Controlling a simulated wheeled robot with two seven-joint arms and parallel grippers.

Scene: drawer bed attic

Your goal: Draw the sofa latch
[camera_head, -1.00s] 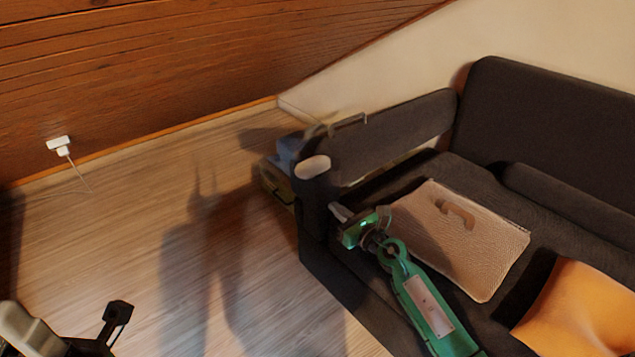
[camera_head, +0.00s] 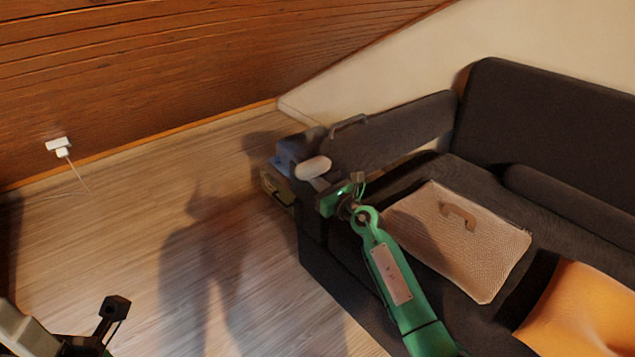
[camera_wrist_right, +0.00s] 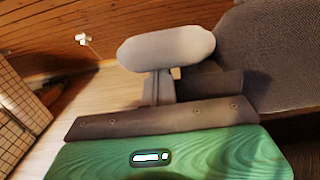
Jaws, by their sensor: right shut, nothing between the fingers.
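The dark sofa (camera_head: 318,270) has a pale oval pad (camera_head: 313,167) at the front end of its left armrest. The pad is large in the right wrist view (camera_wrist_right: 166,47). A dark bar-shaped handle (camera_head: 348,124) sits on top of the armrest. I cannot tell which of these is the latch. My right gripper (camera_head: 319,184) is shut and empty, with its fingers (camera_wrist_right: 159,88) pointing at the pad's lower edge. Whether they touch it is unclear. My left gripper (camera_head: 113,312) is partly seen at the lower left, away from the sofa; its jaw opening is unclear.
A beige bag with a handle (camera_head: 455,240) lies on the seat, right of my right arm. An orange cushion (camera_head: 575,310) is at the lower right. Boxy objects (camera_head: 278,185) stand behind the armrest. The wooden floor (camera_head: 130,220) on the left is clear.

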